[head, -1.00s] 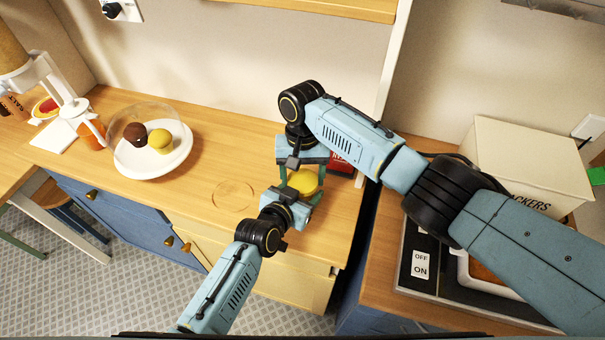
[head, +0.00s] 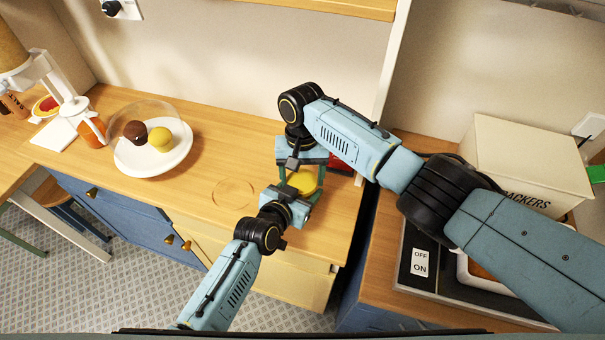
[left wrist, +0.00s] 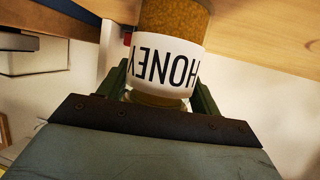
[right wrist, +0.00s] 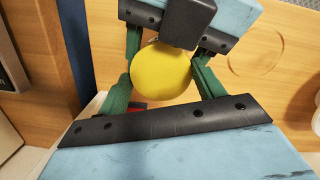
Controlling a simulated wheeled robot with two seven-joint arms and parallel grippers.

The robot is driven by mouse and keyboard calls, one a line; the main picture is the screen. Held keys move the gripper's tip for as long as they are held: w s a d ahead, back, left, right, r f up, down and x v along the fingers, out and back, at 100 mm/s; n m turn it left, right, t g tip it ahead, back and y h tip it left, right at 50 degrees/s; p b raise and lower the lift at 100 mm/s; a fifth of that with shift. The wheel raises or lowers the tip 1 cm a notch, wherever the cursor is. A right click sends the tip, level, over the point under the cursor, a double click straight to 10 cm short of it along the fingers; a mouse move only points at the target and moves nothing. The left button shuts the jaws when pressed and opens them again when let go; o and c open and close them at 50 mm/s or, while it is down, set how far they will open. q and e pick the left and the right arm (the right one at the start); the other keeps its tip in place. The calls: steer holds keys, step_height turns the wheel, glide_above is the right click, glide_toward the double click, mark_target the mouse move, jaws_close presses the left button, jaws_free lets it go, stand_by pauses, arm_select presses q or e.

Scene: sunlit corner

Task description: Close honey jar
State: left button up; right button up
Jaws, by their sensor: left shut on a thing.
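The honey jar is amber with a white HONEY label (left wrist: 165,62) that appears upside down in the left wrist view. A round yellow lid (right wrist: 162,72) shows at the jar's place, also in the head view (head: 302,181). My left gripper (head: 285,192) is shut on the honey jar from the front. My right gripper (head: 302,168) reaches in from behind; its green fingers (right wrist: 160,84) lie on either side of the lid, close to its edge. Whether they press on it I cannot tell. How the lid sits on the jar is hidden.
A white plate (head: 135,170) with a brown and a yellow cake stands under a clear dome at the left. A crackers box (head: 520,160) stands at the right.

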arm_select(q)
steer(key=shift+d+r, duration=0.25)
steer(key=shift+r, duration=0.05)
arm_select(e)
steer(key=shift+o, duration=1.1)
steer(key=shift+s+d+f, duration=0.1)
steer(key=shift+s+f, duration=0.05)
steer(key=shift+f, duration=0.25)
arm_select(q)
steer(key=shift+d, duration=0.1)
steer(key=shift+r, duration=0.1)
steer(key=shift+w, duration=0.1)
arm_select(e)
step_height(320, 180, up, 5)
steer(key=shift+f, duration=0.15)
arm_select(q)
steer(key=shift+a+f, duration=0.2)
arm_select(e)
steer(key=shift+o, duration=0.5)
